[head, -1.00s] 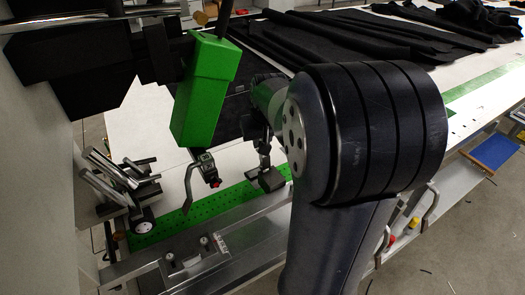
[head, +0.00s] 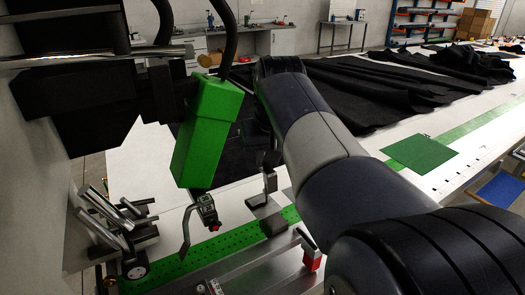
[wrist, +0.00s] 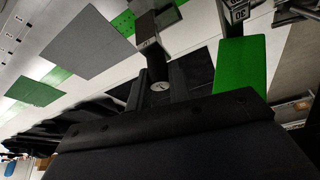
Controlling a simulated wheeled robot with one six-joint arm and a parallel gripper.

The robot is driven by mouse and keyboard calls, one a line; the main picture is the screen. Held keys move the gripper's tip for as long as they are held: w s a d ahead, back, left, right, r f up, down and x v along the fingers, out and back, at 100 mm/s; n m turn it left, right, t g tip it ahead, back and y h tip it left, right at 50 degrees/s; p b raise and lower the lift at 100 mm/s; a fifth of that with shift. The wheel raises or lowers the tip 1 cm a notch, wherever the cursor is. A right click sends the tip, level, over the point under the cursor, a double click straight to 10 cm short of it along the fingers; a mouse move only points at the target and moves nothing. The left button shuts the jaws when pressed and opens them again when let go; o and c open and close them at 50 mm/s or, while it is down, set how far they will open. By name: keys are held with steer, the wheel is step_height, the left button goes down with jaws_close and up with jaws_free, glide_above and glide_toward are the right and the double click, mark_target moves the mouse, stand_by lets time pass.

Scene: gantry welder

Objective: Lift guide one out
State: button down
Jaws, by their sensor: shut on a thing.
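What appears to be guide one (head: 268,184) is a slim grey upright with a foot, below my gripper (head: 269,158) in the head view. My gripper is shut on its top; the fingers are small and dark there. A dark block shows just below the foot in the head view; I cannot tell whether the foot is clear of the table.
Metal levers (head: 118,220) stand at the left. A steel rail (head: 255,278) with a red-based clamp (head: 311,258) runs in front. Dark fabric (head: 375,90) covers the table behind.

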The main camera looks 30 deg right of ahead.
steer(key=s+a+r, duration=0.2)
steer(key=s, duration=0.4)
steer(key=shift+s+r+p, duration=0.15)
steer(key=shift+s+p, duration=0.2)
steer(key=shift+p, duration=0.05)
steer(key=shift+s, duration=0.1)
stand_by(0.4)
